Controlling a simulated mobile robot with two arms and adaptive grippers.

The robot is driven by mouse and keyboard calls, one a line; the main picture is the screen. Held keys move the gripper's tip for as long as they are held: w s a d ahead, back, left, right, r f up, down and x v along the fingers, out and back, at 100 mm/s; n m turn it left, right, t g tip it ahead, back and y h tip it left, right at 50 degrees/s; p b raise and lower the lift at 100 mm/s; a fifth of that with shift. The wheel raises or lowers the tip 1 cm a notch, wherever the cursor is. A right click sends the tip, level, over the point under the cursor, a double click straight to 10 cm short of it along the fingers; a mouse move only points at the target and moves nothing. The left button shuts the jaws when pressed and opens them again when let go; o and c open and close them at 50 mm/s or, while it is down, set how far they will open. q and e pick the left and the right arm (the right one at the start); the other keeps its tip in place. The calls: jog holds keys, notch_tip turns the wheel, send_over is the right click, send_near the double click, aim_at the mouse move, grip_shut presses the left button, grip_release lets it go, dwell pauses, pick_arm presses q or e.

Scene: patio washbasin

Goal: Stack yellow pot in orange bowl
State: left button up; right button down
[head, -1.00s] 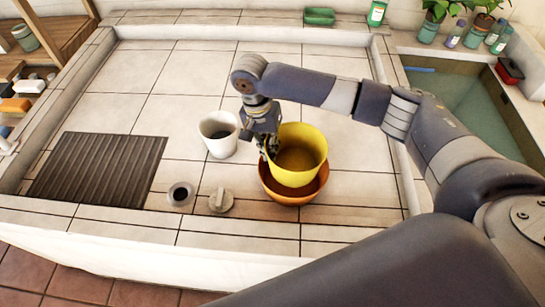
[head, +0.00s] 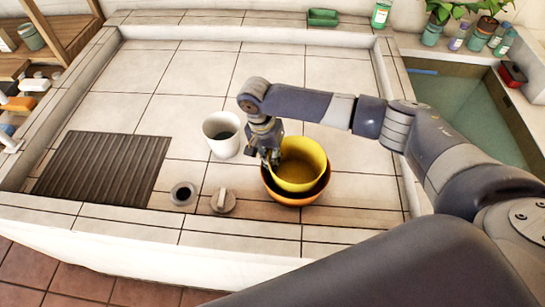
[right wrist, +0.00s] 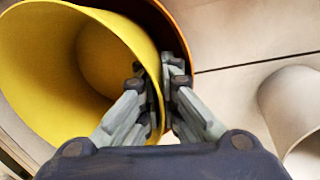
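The yellow pot (head: 302,165) sits inside the orange bowl (head: 298,200) on the tiled counter, with its rim above the bowl's rim. My right gripper (head: 268,155) is at the pot's left edge. In the right wrist view its fingers (right wrist: 160,95) are on either side of the yellow pot's wall (right wrist: 120,45), shut on it. The orange bowl's edge (right wrist: 172,28) shows behind the pot there. Whether the pot rests on the bowl's bottom is hidden. My left gripper is not in view.
A white cup (head: 222,134) stands close to the left of my right gripper. A small dark-filled cup (head: 183,194) and a grey lid-like piece (head: 223,201) lie near the front. A dark ribbed mat (head: 100,168) is at left. A water basin (head: 470,110) is at right.

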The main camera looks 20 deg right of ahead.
jog(key=c, duration=2.1)
grip_release()
jog(key=shift+w+r+b, duration=0.1)
jog(key=shift+r+b, duration=0.3)
jog(key=shift+r, duration=0.1)
jog(key=r, duration=0.4)
jog(key=a+r, duration=0.1)
jog(key=r, duration=0.3)
jog(key=w+r+b, duration=0.1)
jog(key=r, duration=0.3)
jog(key=shift+w+a+r, duration=0.1)
jog(key=shift+a, duration=0.2)
